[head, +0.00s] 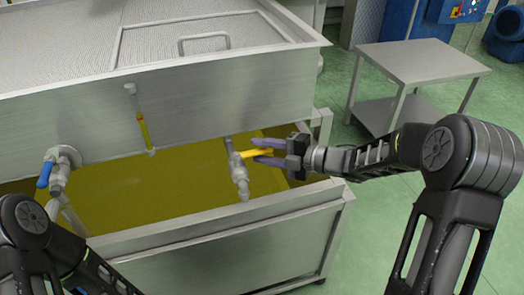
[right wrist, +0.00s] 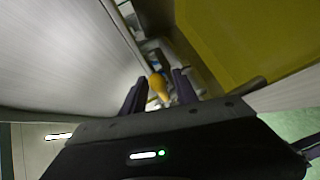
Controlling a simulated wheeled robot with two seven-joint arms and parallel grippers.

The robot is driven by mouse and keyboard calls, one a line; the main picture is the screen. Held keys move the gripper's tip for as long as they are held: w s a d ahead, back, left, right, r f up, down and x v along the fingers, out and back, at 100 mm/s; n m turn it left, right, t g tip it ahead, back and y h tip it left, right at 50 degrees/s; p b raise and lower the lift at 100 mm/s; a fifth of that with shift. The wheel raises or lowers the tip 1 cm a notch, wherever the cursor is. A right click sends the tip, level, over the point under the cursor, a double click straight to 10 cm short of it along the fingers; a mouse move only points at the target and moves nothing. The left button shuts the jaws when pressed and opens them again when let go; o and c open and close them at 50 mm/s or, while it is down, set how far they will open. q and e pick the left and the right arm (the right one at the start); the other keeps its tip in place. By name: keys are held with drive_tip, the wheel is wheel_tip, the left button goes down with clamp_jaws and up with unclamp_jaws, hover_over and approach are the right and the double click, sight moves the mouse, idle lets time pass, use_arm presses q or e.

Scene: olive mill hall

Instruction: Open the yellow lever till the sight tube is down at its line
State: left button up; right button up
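The yellow lever (head: 258,152) sticks out to the right from a grey valve (head: 239,172) on the front of the steel tank. My right gripper (head: 268,151) has its two purple fingers on either side of the lever. In the right wrist view the lever (right wrist: 158,85) stands between the spread fingers (right wrist: 158,88), with gaps on both sides. The sight tube (head: 142,128) is upright on the tank front, left of the valve, with yellow liquid in its lower part. Its line is too small to make out. My left gripper is out of view; only its arm shows at the lower left.
A blue-handled valve (head: 46,174) sits on the tank's left. Below the steel tank (head: 215,98) is an open trough (head: 330,193) of yellow-green liquid. A steel side table (head: 425,60) stands at the back right. Green floor is free between table and trough.

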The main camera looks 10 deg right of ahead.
drive_tip(key=shift+a, duration=0.1)
drive_tip(key=shift+c, duration=0.3)
clamp_jaws()
idle(1.1)
